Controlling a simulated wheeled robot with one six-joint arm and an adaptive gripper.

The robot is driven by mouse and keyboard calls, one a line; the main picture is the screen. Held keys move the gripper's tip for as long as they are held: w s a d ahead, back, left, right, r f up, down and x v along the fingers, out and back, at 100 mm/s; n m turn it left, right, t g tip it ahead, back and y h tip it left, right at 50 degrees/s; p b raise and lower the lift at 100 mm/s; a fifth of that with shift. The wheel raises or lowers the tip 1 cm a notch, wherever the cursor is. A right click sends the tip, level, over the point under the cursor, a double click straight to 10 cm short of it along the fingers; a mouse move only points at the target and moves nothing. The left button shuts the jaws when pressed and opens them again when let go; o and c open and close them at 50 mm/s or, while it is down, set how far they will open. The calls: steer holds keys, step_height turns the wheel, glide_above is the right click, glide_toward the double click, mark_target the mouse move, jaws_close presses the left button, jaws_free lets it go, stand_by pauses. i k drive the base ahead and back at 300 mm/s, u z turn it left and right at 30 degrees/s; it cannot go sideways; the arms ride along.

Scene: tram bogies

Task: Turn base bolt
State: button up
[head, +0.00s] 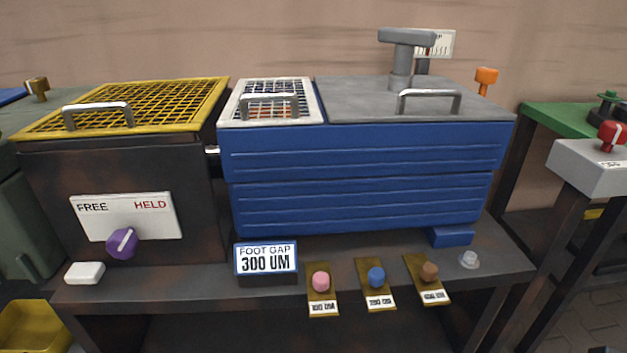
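A sign (266,259) in front of the machine reads "FOOT GAP 300 UM". My gripper is not in view.
Pink (321,281), blue (376,277) and brown (429,271) knobs sit on labelled tags along the ledge. A purple knob (122,243) is below a FREE/HELD plate (128,215). A grey T-shaped post (402,60) rises from the lid. A red-knobbed stand (592,167) is at right.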

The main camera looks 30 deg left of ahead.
mark_target(468, 260)
steer(key=u, duration=0.45)
steer(key=k, duration=0.55)
steer(key=u, duration=1.1)
steer(key=k, duration=1.65)
steer(key=z, duration=0.8)
steer(key=i, duration=0.7)
steer(key=z, duration=0.6)
steer(key=i, duration=0.65)
steer(key=u, duration=0.85)
steer(key=i, duration=0.65)
steer(key=u, duration=0.65)
